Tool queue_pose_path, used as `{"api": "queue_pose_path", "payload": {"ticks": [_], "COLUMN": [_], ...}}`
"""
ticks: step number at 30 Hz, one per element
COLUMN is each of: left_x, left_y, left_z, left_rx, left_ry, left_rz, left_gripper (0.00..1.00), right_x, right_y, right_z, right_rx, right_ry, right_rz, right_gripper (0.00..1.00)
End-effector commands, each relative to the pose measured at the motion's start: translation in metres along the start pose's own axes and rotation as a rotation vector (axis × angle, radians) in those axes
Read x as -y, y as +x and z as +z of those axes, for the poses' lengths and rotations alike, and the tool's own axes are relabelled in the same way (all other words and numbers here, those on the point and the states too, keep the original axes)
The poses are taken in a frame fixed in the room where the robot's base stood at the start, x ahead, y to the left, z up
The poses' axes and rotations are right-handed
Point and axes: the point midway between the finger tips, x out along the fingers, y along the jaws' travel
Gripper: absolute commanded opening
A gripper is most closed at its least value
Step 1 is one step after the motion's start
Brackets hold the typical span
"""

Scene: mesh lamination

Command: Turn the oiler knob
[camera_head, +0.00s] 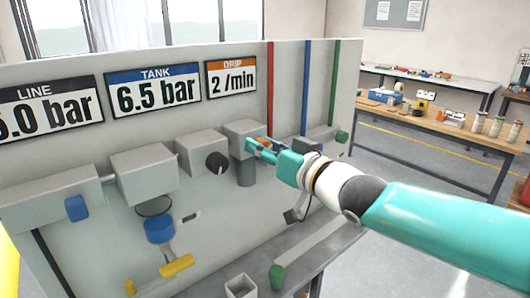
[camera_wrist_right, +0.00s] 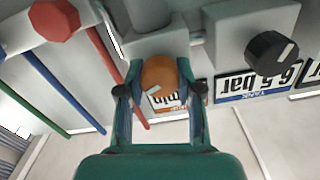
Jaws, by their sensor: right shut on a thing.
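The oiler knob (camera_wrist_right: 160,74) is round and orange-brown with a pale mark, on the front of a grey box (camera_wrist_right: 150,45). In the head view the box (camera_head: 240,130) sits below the DRIP sign (camera_head: 231,76), which reads 2 /min. My right gripper (camera_head: 258,147) is at this box in the head view. In the right wrist view its fingers (camera_wrist_right: 160,88) are shut on the knob from both sides. In the head view the fingers cover most of the knob. My left gripper is not in view.
A black knob (camera_wrist_right: 272,53) on the neighbouring box is beside my right gripper. Red (camera_head: 270,88), blue (camera_head: 306,88) and green (camera_head: 334,82) pipes run down the panel at right. Blue (camera_head: 159,229) and yellow (camera_head: 176,266) parts are lower left. A workbench (camera_head: 440,125) stands behind.

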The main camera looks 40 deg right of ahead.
Motion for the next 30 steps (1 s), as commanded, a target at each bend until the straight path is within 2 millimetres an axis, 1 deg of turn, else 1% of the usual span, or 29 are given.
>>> {"api": "queue_pose_path", "payload": {"ticks": [1, 3, 6, 15, 16, 20, 30], "left_x": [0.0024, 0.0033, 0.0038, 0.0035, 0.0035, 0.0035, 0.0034], "left_y": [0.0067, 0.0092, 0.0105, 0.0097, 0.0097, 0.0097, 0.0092], "left_z": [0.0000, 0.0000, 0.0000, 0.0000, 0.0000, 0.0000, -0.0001], "left_rx": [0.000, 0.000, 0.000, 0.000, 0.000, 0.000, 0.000], "left_ry": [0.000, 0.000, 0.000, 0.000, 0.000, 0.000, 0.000], "left_rz": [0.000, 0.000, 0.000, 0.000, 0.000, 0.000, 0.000], "left_gripper": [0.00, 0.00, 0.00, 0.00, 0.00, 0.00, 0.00], "right_x": [-0.0004, -0.0001, 0.0006, 0.0006, 0.0006, 0.0005, 0.0000], "right_y": [-0.0003, -0.0002, -0.0002, -0.0003, -0.0003, -0.0004, -0.0017], "right_z": [0.0027, 0.0019, 0.0010, 0.0002, 0.0002, 0.0002, -0.0001], "right_rx": [-0.003, -0.002, -0.001, 0.000, 0.000, 0.000, -0.001], "right_ry": [-0.066, -0.148, -0.220, -0.236, -0.236, -0.235, -0.233], "right_rz": [0.000, 0.000, 0.000, 0.001, 0.001, 0.001, 0.002], "right_gripper": [0.00, 0.00, 0.00, 0.00, 0.38, 0.60, 0.61]}}
